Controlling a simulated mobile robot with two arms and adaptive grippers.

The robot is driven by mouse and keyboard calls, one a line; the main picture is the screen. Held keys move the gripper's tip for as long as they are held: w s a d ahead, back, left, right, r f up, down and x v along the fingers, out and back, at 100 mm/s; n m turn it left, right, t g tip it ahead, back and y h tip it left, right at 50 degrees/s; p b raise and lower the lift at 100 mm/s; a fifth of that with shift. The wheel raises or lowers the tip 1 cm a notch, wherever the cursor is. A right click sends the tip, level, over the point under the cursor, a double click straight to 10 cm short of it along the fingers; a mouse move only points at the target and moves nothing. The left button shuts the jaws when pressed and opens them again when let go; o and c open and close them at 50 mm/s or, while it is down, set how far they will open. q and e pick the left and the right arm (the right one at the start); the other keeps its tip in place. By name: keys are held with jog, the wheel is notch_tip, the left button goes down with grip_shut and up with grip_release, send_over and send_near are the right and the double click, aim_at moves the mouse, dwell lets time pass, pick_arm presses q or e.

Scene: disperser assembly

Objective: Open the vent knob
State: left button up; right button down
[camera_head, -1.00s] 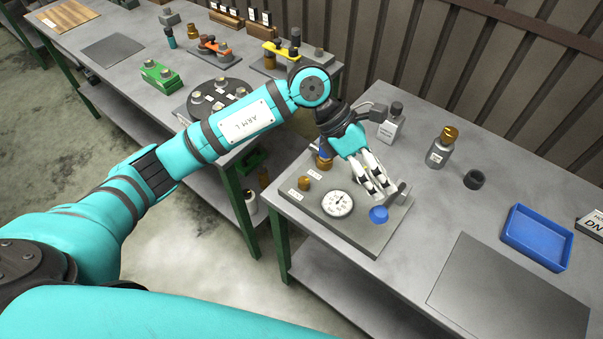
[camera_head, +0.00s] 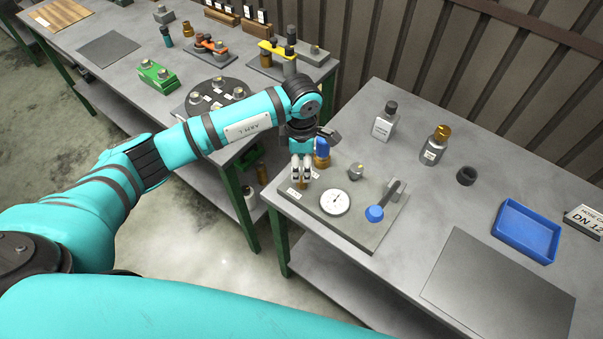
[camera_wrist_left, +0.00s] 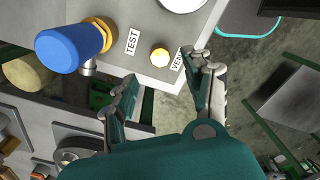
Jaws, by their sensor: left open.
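The vent knob is a small brass knob (camera_wrist_left: 159,56) on the grey panel plate, beside a partly covered label reading "VEN" in the left wrist view. In the head view the knob (camera_head: 304,184) is mostly covered by my fingers. My left gripper (camera_head: 301,171) points down over it, and it also shows in the left wrist view (camera_wrist_left: 163,73). Its two fingers are apart, one on each side of the knob in that view, with nothing held. I cannot tell whether they touch the knob. My right gripper is not in view.
The panel plate (camera_head: 362,234) also carries a round gauge (camera_head: 335,202), a blue-capped brass fitting (camera_wrist_left: 75,45) close by the "TEST" label, and a lever with a blue knob (camera_head: 375,213). Bottles, a black ring (camera_head: 466,176) and a blue tray (camera_head: 526,231) stand to the right.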

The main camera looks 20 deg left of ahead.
aim_at(302, 180)
pick_arm(q)
notch_tip(302, 180, down, 7)
jog(key=shift+r+p, duration=0.2)
jog(key=shift+p, duration=0.45)
grip_shut()
